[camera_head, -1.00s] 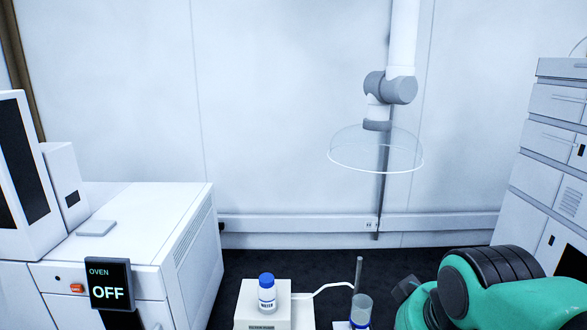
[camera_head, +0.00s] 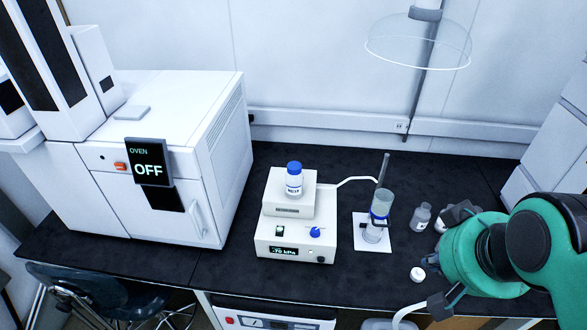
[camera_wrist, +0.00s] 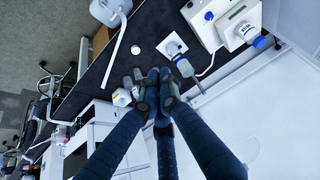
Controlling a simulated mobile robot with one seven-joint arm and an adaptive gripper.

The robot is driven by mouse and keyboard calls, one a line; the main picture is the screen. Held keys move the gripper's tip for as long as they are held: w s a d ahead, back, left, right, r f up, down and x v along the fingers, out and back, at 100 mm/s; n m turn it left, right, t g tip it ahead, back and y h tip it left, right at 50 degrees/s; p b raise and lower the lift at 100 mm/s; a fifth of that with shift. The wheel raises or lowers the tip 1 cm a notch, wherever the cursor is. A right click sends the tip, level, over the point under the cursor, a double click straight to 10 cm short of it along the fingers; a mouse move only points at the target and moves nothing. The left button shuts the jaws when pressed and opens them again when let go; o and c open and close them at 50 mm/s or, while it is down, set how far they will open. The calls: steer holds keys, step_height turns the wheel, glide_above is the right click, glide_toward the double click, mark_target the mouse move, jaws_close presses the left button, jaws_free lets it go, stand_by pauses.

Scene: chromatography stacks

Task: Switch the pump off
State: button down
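The pump (camera_head: 268,243) is a white box on the black bench in the head view. Its display reads about -70 kPa. A small switch (camera_head: 280,231) and a blue knob (camera_head: 315,232) sit on its sloped front. A blue-capped bottle (camera_head: 294,182) stands on top. The pump (camera_wrist: 232,14) also shows at the upper right of the wrist view. My gripper (camera_wrist: 156,76) has its dark fingers together with nothing visible between them. It is apart from the pump, over the bench to its right in the head view. My arm hides much of that area.
A glass filter flask (camera_head: 378,215) stands on a white plate right of the pump, joined to it by a white tube (camera_head: 356,180). Small bottles (camera_head: 421,216) stand beside my arm. The oven (camera_head: 150,160), showing OFF, is at the left. Bench in front of the pump is narrow.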

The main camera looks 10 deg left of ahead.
steer(key=w+a+r+g+p, duration=0.1)
steer(key=w+a, duration=0.2)
steer(key=w, duration=0.3)
steer(key=w+a+r+g+p, duration=0.1)
steer(key=w+a+r, duration=0.15)
steer(key=w, duration=0.45)
steer(key=g+p, duration=0.4)
steer(key=g, duration=0.2)
glide_above(282, 231)
steer(key=w, duration=0.3)
steer(key=w+f+x, duration=0.1)
steer(key=w+x, duration=0.2)
steer(key=x, duration=1)
steer(key=w+x, duration=0.3)
steer(key=x, duration=1.1)
steer(key=shift+s+f, duration=0.1)
steer(key=shift+f, duration=0.1)
steer(key=x, duration=1.3)
steer(key=shift+f, duration=0.35)
